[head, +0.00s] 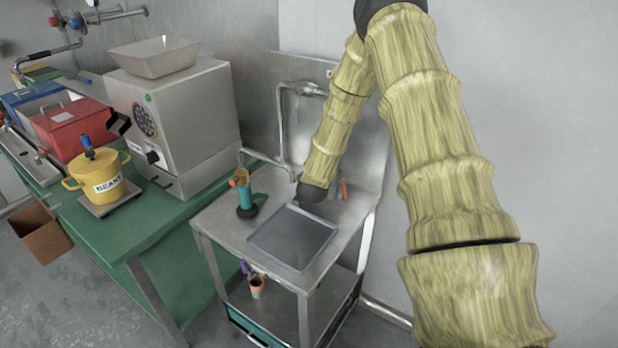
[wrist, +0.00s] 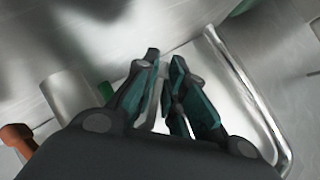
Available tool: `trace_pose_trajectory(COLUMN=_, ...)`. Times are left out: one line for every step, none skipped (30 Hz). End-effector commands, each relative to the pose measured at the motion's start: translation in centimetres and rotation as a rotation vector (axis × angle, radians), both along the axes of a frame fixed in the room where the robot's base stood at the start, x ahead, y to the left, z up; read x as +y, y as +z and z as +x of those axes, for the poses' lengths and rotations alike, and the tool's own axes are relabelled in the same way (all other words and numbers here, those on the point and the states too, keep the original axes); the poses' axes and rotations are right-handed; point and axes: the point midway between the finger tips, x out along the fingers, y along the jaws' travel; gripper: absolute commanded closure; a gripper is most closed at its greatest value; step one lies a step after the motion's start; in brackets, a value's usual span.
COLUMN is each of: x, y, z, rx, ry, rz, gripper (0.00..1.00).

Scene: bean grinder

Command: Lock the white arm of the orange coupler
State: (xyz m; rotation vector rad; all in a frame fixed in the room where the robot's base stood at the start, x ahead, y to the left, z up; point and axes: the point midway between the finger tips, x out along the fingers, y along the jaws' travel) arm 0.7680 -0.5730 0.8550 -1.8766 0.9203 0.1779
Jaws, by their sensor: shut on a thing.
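My gripper shows in the wrist view (wrist: 163,68), its two teal fingers close together with a thin pale piece between them. I cannot tell for sure whether this piece is the white arm of the coupler. In the head view my gripper is hidden behind the dark end of my arm, low over the back of the steel sink stand. A small orange part (head: 344,188) shows just right of my arm's end, perhaps the coupler. An orange-brown part (wrist: 18,138) and a grey cylinder (wrist: 70,95) lie left of my fingers in the wrist view.
The steel stand has a sunken basin (head: 292,240) and a tap (head: 302,88) at the back. A teal holder with an orange top (head: 246,195) stands left of the basin. A grinder (head: 175,115) and a yellow pot (head: 98,170) stand on the green table.

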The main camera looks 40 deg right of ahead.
Motion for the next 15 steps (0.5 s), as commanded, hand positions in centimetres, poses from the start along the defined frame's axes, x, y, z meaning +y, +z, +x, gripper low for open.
trace_pose_trajectory(x=0.05, y=-0.13, z=-0.06, rx=0.002, ry=0.000, rz=0.002, gripper=1.00)
trace_pose_trajectory(x=0.05, y=-0.13, z=-0.07, rx=0.002, ry=0.000, rz=0.002, gripper=1.00)
trace_pose_trajectory(x=0.05, y=-0.13, z=-0.06, rx=0.002, ry=0.000, rz=0.002, gripper=1.00)
trace_pose_trajectory(x=0.05, y=-0.13, z=-0.06, rx=0.002, ry=0.000, rz=0.002, gripper=1.00)
trace_pose_trajectory(x=0.05, y=-0.13, z=-0.06, rx=0.002, ry=0.000, rz=0.002, gripper=1.00)
trace_pose_trajectory(x=0.06, y=-0.13, z=-0.06, rx=0.001, ry=0.001, rz=0.002, gripper=1.00)
trace_pose_trajectory(x=0.05, y=-0.13, z=-0.06, rx=0.001, ry=0.001, rz=0.002, gripper=1.00)
trace_pose_trajectory(x=0.05, y=-0.13, z=-0.06, rx=0.001, ry=0.001, rz=0.002, gripper=0.84)
trace_pose_trajectory(x=0.05, y=-0.13, z=-0.06, rx=0.001, ry=0.001, rz=0.002, gripper=0.77)
trace_pose_trajectory(x=0.06, y=-0.12, z=-0.06, rx=0.001, ry=0.000, rz=0.001, gripper=0.71)
trace_pose_trajectory(x=0.05, y=-0.11, z=-0.05, rx=0.001, ry=0.000, rz=0.001, gripper=0.66)
trace_pose_trajectory(x=0.04, y=-0.09, z=-0.05, rx=0.001, ry=0.000, rz=0.002, gripper=0.66)
trace_pose_trajectory(x=0.03, y=-0.09, z=-0.04, rx=0.001, ry=0.000, rz=0.002, gripper=0.66)
trace_pose_trajectory(x=0.03, y=-0.08, z=-0.03, rx=0.000, ry=0.000, rz=0.001, gripper=0.66)
trace_pose_trajectory(x=0.03, y=-0.07, z=-0.03, rx=0.000, ry=0.000, rz=0.001, gripper=0.66)
